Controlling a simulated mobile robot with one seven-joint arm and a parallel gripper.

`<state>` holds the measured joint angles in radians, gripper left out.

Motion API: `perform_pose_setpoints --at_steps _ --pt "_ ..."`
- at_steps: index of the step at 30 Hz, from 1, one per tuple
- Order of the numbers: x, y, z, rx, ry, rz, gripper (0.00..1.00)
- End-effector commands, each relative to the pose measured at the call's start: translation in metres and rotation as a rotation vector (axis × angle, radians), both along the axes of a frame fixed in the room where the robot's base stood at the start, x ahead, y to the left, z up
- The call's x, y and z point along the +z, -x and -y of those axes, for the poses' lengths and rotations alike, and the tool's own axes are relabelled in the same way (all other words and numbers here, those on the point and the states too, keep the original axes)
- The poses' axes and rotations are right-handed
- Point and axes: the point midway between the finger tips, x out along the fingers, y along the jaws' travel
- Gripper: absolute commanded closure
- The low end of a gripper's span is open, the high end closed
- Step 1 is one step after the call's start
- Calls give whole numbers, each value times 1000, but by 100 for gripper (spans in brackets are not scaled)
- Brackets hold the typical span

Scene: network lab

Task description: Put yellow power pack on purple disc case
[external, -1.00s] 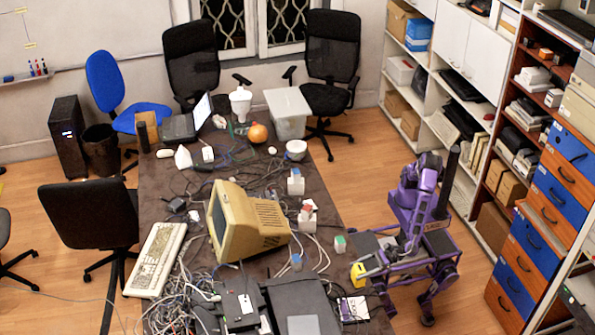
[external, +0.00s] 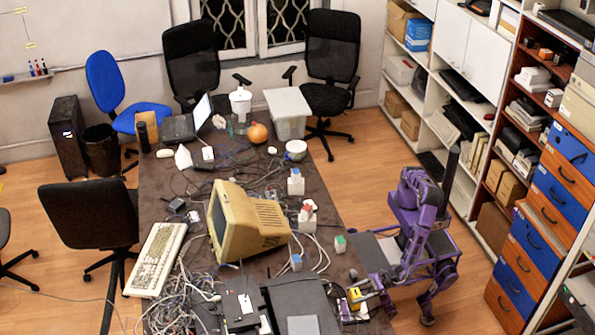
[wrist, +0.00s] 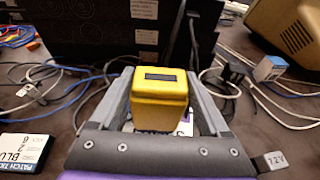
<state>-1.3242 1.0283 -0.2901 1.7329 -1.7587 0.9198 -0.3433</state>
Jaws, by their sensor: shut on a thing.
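The yellow power pack (wrist: 160,100) is between the fingers of my gripper (wrist: 160,88), which is shut on it. The pack is upright, with a dark patch on its top. In the external view the pack (external: 354,296) is over the right edge of the cluttered table, held by my gripper (external: 361,294). The purple disc case (external: 347,314) lies on the table just below the pack, partly covered by it. In the wrist view only a small pale and purple piece of the case (wrist: 187,125) shows behind the pack. I cannot tell whether pack and case touch.
A black equipment box (external: 300,306) stands left of the case. A patch-cable box (wrist: 22,153) and a small 7.2V block (wrist: 273,161) lie near my fingers. Cables and a small blue-topped block (wrist: 270,68) are beyond. A beige monitor (external: 245,222) stands farther back.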

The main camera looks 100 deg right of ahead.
Motion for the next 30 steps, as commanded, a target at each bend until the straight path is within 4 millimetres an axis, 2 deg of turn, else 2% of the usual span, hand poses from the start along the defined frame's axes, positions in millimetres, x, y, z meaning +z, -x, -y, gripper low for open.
perform_pose_setpoints --at_steps 4,15,16,19,29,30 --pt "-22 0 0 0 3 1 100" --pt "-27 0 0 -1 0 1 100" --pt "-28 0 0 -1 1 -1 18" --pt "-27 0 0 -1 1 -1 0" --pt "-22 0 0 -1 1 -1 0" --pt "-22 5 0 1 1 -2 0"
